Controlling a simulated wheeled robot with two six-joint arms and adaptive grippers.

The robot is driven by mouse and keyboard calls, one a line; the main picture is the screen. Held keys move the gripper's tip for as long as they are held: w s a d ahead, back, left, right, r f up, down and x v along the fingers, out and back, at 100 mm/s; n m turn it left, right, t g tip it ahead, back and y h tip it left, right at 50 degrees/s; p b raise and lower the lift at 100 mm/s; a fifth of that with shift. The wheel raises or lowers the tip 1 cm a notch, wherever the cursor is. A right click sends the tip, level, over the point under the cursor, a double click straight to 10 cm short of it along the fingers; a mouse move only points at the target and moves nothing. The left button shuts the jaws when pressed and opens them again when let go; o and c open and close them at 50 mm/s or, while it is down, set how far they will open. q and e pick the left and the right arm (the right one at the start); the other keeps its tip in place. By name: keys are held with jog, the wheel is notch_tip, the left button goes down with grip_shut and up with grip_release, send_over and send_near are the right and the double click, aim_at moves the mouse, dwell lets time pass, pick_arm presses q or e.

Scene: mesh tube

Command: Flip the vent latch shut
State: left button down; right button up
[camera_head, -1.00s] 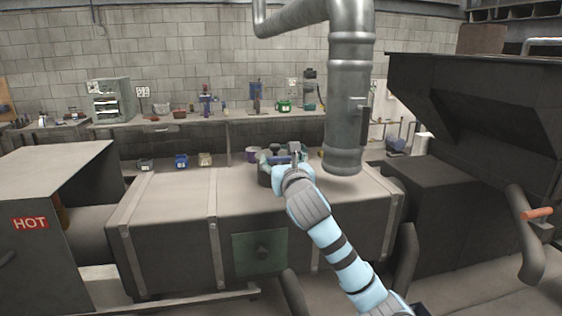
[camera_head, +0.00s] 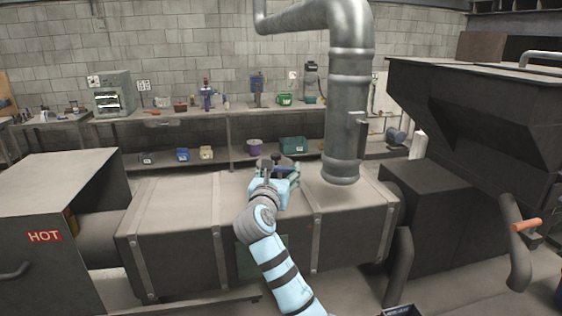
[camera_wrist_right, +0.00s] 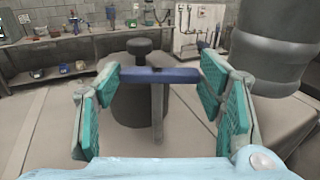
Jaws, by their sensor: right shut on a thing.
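The vent latch shows best in the right wrist view as a blue bar (camera_wrist_right: 160,76), lying crosswise on a narrow grey upright arm (camera_wrist_right: 157,112). Behind it stands a dark round vent (camera_wrist_right: 130,99) with a black knob (camera_wrist_right: 138,46) on top. My right gripper (camera_wrist_right: 160,77) has its green-padded fingers at both ends of the blue bar, shut on it. In the head view my right gripper (camera_head: 279,172) is over the top of the long grey duct box and hides most of the latch and vent. My left gripper is not in view.
The thick metal pipe (camera_head: 346,110) rises just right of the gripper. The duct box (camera_head: 180,205) has bare top on the left. A HOT-marked cabinet (camera_head: 65,190) stands left, a dark hopper (camera_head: 490,100) right. A workbench (camera_head: 180,116) with shelved bins lies behind.

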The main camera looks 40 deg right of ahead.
jog(key=m+g+h, duration=0.2)
jog(key=g, duration=0.1)
jog(key=m+g, duration=0.1)
jog(key=g, duration=0.1)
jog(key=shift+w+a+m+h, duration=0.2)
jog(key=shift+w+m+h, duration=0.1)
jog(key=shift+m+h, duration=0.1)
jog(key=shift+w+m+g+h+b, duration=0.1)
jog(key=shift+m+g+h+b, duration=0.3)
jog(key=shift+m+g, duration=0.7)
jog(key=shift+w+m+g+h+b, duration=0.1)
jog(key=shift+m+g+b, duration=0.5)
jog(key=shift+g, duration=1.3)
jog(key=o, duration=1)
jog(key=shift+o, duration=0.7)
jog(key=shift+d+f, duration=0.1)
jog(key=shift+d, duration=0.05)
jog(key=a, duration=1.2)
jog(key=shift+a, duration=0.1)
